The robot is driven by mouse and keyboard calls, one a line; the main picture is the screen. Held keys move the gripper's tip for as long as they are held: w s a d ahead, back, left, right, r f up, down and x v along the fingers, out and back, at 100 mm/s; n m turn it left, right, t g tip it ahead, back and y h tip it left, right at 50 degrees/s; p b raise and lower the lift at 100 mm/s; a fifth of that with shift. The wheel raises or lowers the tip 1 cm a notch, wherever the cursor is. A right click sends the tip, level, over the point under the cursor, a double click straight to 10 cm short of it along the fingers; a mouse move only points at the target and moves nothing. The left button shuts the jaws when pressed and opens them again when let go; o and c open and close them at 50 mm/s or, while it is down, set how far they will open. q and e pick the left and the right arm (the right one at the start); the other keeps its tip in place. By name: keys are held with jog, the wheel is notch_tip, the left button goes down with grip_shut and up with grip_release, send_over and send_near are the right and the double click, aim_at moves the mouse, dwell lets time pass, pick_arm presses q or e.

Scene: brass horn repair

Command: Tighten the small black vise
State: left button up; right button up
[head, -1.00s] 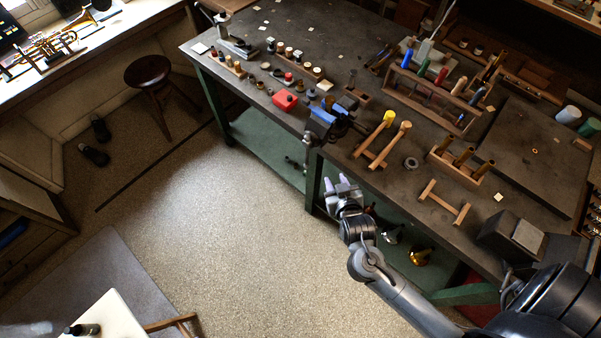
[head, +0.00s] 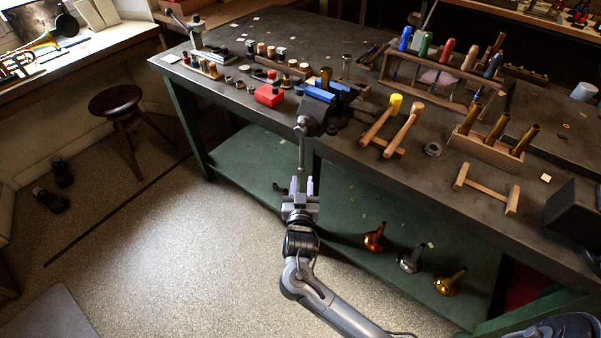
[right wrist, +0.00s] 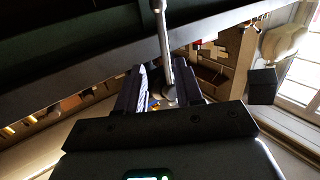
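The small black vise (head: 313,118) with blue jaw pads is mounted at the front edge of the workbench. Its metal handle bar (head: 302,150) hangs down in front of the bench edge. My left gripper is not in view.
A stool (head: 117,103) stands left. The floor before the bench is clear.

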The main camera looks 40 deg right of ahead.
aim_at(302, 158)
jog(key=b+x, duration=0.3)
jog(key=x, duration=0.6)
jog(key=shift+w+b, duration=0.3)
jog(key=shift+w, duration=0.1)
jog(key=shift+x, duration=1)
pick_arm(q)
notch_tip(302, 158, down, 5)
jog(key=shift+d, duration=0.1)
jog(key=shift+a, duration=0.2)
pick_arm(e)
grip_shut()
